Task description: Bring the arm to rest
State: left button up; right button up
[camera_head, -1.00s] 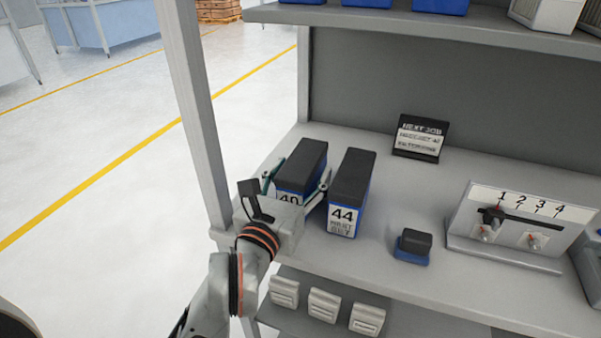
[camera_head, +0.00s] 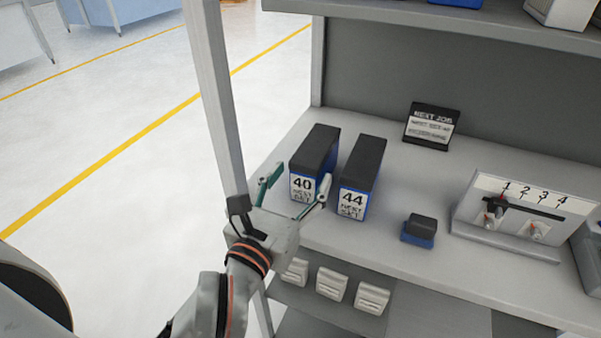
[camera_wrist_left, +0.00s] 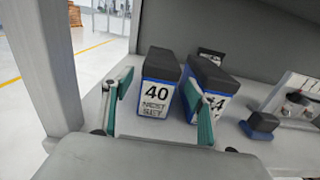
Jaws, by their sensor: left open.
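My left gripper (camera_head: 294,196) is open at the front left edge of the shelf bench, with its fingers apart and nothing between them. A dark box labelled 40 (camera_head: 315,160) with a blue lower part stands just beyond the fingertips. In the left wrist view box 40 (camera_wrist_left: 158,85) shows upright between and beyond the two green finger pads. A similar box labelled 44 (camera_head: 362,172) stands to its right. In the left wrist view the right finger partly covers the label of box 44 (camera_wrist_left: 212,75). My right gripper is not in view.
A grey upright post (camera_head: 214,95) stands close to the left of my gripper. A small dark and blue block (camera_head: 420,229), a "next job" sign (camera_head: 431,126) and a numbered panel (camera_head: 522,215) stand further right on the bench (camera_head: 350,245). Several pale holders (camera_head: 332,284) sit below.

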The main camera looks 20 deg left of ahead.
jog(key=shift+s+f, duration=0.25)
jog(key=shift+s, duration=0.1)
